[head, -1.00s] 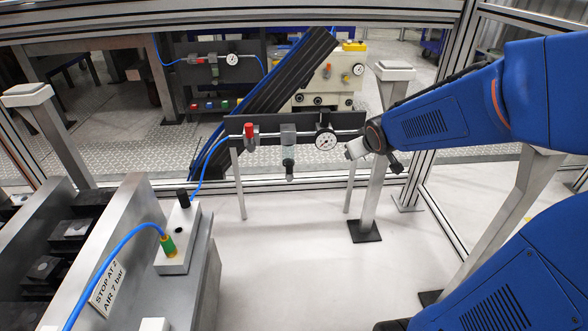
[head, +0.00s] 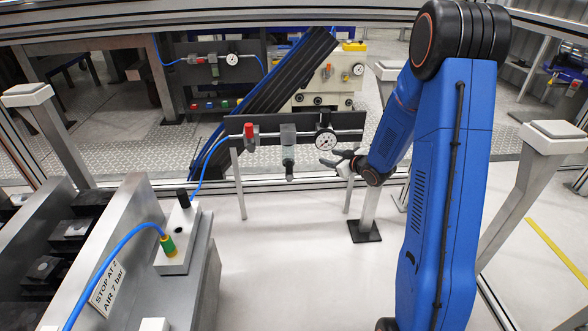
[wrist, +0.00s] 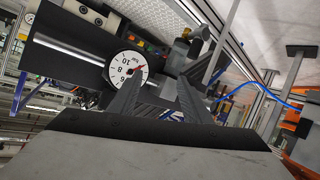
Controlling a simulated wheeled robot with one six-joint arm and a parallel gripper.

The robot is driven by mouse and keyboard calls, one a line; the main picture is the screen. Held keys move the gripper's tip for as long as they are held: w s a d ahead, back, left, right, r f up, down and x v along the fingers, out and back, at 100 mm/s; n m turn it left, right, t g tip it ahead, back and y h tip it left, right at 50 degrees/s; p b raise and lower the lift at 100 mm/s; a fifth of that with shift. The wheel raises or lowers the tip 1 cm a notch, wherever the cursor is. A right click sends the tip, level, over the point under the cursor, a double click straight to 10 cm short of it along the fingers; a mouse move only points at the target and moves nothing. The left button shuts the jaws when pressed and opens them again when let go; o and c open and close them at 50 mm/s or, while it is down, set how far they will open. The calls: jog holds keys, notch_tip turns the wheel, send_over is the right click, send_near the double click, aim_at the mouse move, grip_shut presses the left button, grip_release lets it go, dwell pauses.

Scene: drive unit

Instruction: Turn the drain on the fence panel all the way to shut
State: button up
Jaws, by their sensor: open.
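The dark fence panel (head: 350,122) carries a horizontal air line. I cannot tell the drain's turn position at this size.
A round pressure gauge (head: 325,140) sits right of the filter, close above my gripper; it also shows in the wrist view (wrist: 126,70). A red-handled valve (head: 249,130) is at the left. A white block with a black knob (head: 182,222) stands at front left. The floor below the panel is clear.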

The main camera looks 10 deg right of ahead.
aim_at(289, 172)
notch_tip(289, 172, down, 12)
jog(key=s+a+t+y, duration=0.2)
jog(key=y, duration=0.4)
jog(key=x, duration=1.7)
jog(key=shift+a+f+n, duration=0.2)
jog(key=shift+a+n, duration=0.1)
grip_shut()
